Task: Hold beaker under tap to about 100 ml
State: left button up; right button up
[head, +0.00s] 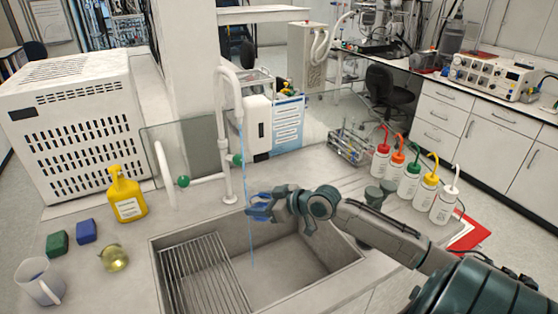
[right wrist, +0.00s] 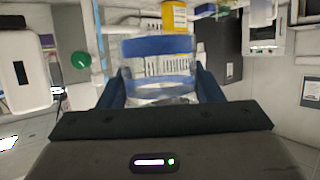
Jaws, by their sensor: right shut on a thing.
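The white gooseneck tap (head: 227,130) stands at the back edge of the sink (head: 300,262). A thin blue stream of water (head: 246,180) falls from its spout and continues down to the sink floor. My right gripper (head: 262,207) is over the sink, right beside the stream. It is shut on the clear beaker (right wrist: 158,66), which has a blue band and printed marks and sits between the fingers in the right wrist view. In the head view the beaker is small and largely hidden by the fingers. The level inside it cannot be read. My left gripper is not in view.
A slatted drainer (head: 200,275) covers the sink's left part. A yellow bottle (head: 127,195), sponges (head: 57,243), a gold round object (head: 114,258) and a white mug (head: 40,282) stand left. Several wash bottles (head: 410,175) stand right, near my right arm.

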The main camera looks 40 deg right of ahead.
jog(key=w+d+r+p, duration=0.1)
jog(key=d+r+p, duration=0.1)
jog(key=d+r, duration=0.5)
pick_arm(q)
jog(key=b, duration=0.3)
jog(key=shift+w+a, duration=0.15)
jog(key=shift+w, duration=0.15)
pick_arm(e)
jog(key=w, duration=0.6)
jog(key=shift+a+r+h, duration=0.25)
jog(key=shift+a+h, duration=0.05)
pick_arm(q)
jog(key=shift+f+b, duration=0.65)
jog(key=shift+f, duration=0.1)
pick_arm(e)
jog(key=w+a, duration=0.1)
jog(key=w, duration=0.7)
jog(key=shift+a, duration=0.25)
